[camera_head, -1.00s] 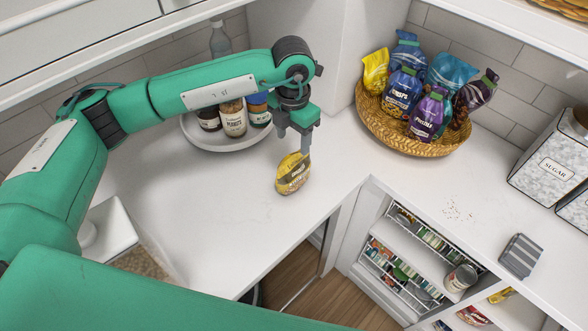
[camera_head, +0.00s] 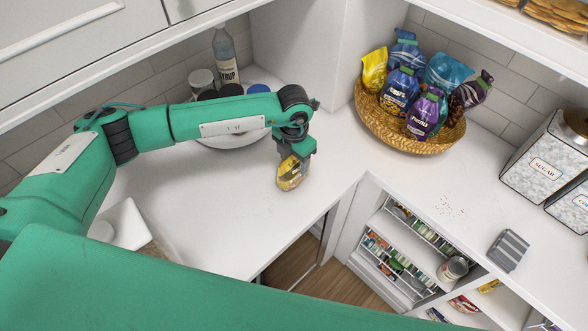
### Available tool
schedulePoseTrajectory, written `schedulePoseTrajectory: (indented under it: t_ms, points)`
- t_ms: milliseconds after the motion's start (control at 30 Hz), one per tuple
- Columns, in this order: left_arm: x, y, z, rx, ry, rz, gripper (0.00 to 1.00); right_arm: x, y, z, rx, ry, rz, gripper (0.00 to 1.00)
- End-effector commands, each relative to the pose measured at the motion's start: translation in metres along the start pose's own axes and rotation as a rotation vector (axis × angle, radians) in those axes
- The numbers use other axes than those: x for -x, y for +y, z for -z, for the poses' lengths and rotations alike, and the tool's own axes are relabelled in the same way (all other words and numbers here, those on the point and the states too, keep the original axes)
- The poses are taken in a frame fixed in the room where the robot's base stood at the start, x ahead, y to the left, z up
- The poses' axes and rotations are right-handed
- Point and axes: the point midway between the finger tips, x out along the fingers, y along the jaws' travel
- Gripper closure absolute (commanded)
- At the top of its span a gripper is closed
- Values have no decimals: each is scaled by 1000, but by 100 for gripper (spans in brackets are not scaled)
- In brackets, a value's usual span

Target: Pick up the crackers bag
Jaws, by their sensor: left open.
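A small yellow and dark bag (camera_head: 290,176), likely the crackers bag, stands on the white counter near its inner corner. Its label is too small to read. My left gripper (camera_head: 293,157) points down at the bag's top, with its open fingers at the upper part of the bag. The fingers hide some of the bag's top, and I cannot tell whether they touch it. My right gripper is not in view.
A wicker basket (camera_head: 395,138) with several snack bags stands at the back right. A white round tray (camera_head: 228,139) with jars and a syrup bottle (camera_head: 225,55) is behind my left arm. A sugar canister (camera_head: 548,160) and grey striped block (camera_head: 508,250) are right. The counter's front edge is close.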

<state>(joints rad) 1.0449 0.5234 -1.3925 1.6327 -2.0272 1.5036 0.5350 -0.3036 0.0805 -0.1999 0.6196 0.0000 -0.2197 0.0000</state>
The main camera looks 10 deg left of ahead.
Motion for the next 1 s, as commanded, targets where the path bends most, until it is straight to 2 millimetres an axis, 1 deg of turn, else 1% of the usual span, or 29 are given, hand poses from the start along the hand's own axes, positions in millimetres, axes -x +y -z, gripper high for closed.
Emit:
schedulePoseTrajectory:
  t_ms: [100,133,267,300,367,400,667,767,867,1000]
  points:
    - [0,0,0,0,0,0,42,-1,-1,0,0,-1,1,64]
    - [0,0,0,0,0,0,46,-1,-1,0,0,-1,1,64]
    - [0,0,0,0,0,0,72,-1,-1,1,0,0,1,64]
    - [0,0,0,1,0,0,79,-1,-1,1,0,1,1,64]
    - [0,0,0,1,0,0,91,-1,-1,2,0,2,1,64]
    - [0,0,0,1,0,0,99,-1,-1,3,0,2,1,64]
    - [1,0,0,1,-1,0,100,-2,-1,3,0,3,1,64]
    - [8,1,-1,1,-2,-1,100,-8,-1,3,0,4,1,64]
    - [23,1,-1,0,-4,-2,100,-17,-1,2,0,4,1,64]
    - [52,1,-1,-1,-5,-3,100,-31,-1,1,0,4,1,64]
